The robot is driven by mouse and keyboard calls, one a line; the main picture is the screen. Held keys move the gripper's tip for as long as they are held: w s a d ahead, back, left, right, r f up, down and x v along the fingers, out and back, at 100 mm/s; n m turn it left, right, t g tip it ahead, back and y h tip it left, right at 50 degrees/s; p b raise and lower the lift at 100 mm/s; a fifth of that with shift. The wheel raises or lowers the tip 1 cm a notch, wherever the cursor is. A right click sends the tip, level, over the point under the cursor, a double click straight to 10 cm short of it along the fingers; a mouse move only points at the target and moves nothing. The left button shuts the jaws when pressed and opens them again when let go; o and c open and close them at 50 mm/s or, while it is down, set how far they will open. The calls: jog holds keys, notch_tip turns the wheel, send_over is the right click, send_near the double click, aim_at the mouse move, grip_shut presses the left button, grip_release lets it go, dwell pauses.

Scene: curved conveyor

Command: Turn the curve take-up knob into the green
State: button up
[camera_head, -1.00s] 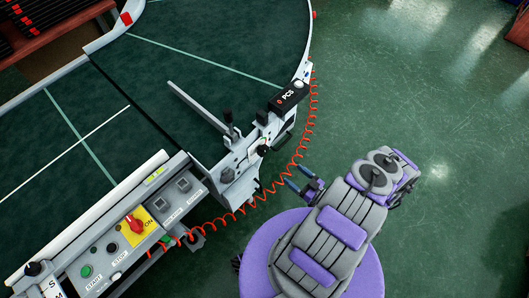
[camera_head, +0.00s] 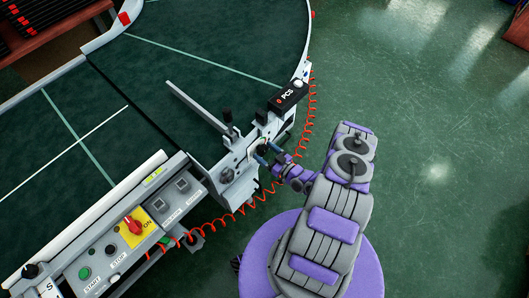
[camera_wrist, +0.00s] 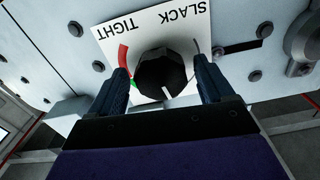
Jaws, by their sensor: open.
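The take-up knob (camera_wrist: 165,72) is black and faceted, with a white pointer mark on its lower side in the wrist view. It sits on a white dial plate (camera_wrist: 150,30) lettered TIGHT and SLACK, seen upside down. A red arc (camera_wrist: 123,56) shows left of the knob, with a trace of green below it; the rest of the scale is partly hidden by knob and fingers. My gripper (camera_wrist: 162,69) is open, with one finger on each side of the knob; I cannot tell whether they touch it. In the head view, my gripper (camera_head: 265,154) is at the conveyor's side plate.
The curved conveyor belt (camera_head: 220,45) lies beyond the side plate. A PCS box (camera_head: 288,95) stands above the knob area, and a red coiled cable (camera_head: 312,100) hangs alongside. A control panel (camera_head: 125,235) with a red switch is at lower left. The green floor (camera_head: 430,180) is clear on the right.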

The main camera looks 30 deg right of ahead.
jog(key=shift+w+a, duration=0.1)
jog(key=shift+w, duration=0.25)
jog(key=shift+c, duration=0.3)
jog(key=c, duration=1)
jog(key=shift+m, duration=0.4)
jog(key=m+b, duration=0.1)
jog(key=m, duration=0.3)
jog(key=shift+m+b, duration=0.3)
jog(key=m+b, duration=0.1)
jog(key=m, duration=0.4)
jog(key=shift+b, duration=0.35)
jog(key=shift+m, duration=0.4)
